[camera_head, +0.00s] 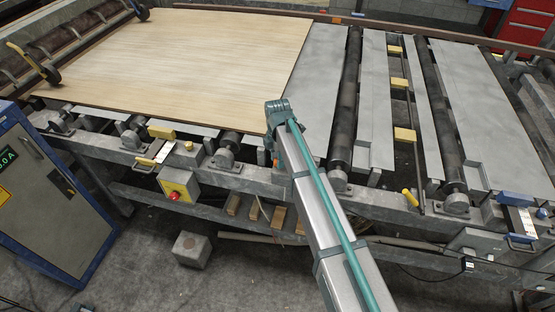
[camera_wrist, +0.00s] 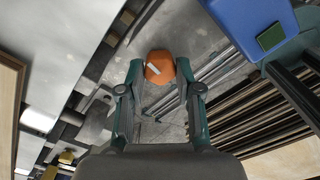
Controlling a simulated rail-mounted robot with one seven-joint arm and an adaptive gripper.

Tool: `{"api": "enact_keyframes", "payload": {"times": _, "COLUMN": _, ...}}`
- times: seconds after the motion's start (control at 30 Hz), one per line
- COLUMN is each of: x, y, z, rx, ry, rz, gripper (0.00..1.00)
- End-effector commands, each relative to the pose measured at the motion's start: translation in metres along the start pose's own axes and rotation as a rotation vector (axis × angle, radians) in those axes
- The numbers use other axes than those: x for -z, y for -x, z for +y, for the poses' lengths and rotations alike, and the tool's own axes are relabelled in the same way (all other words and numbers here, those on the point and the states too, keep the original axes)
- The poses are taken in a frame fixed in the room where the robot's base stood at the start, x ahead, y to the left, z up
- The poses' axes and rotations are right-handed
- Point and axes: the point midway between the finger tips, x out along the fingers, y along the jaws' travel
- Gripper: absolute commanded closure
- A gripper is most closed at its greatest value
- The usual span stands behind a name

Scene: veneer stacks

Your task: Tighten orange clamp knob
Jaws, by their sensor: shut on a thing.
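The orange clamp knob (camera_wrist: 160,67) shows in the wrist view, with a pale mark on its face. It sits between the two fingertips of my gripper (camera_wrist: 159,78), and the fingers are shut on it from both sides. In the head view a small patch of orange (camera_head: 275,162) shows at the left edge of my arm, by the conveyor's front rail. My fingers cannot be made out there, as my arm covers that spot. I cannot tell how tight the knob is.
A wide veneer sheet (camera_head: 185,50) lies on the conveyor at left. The steel front rail (camera_head: 240,182) carries yellow blocks and a box with a red button (camera_head: 174,195). A blue cabinet (camera_head: 40,190) stands at lower left. A blue part (camera_wrist: 245,22) is at upper right in the wrist view.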

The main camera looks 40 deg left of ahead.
Motion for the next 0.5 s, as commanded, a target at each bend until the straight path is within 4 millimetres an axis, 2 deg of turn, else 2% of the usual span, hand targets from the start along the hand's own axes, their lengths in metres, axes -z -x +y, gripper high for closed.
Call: {"api": "enact_keyframes", "payload": {"times": 0.5, "x": -0.0004, "y": -0.0014, "z": 0.0011, "rx": -0.001, "ry": -0.458, "rz": 0.000, "gripper": 1.00}}
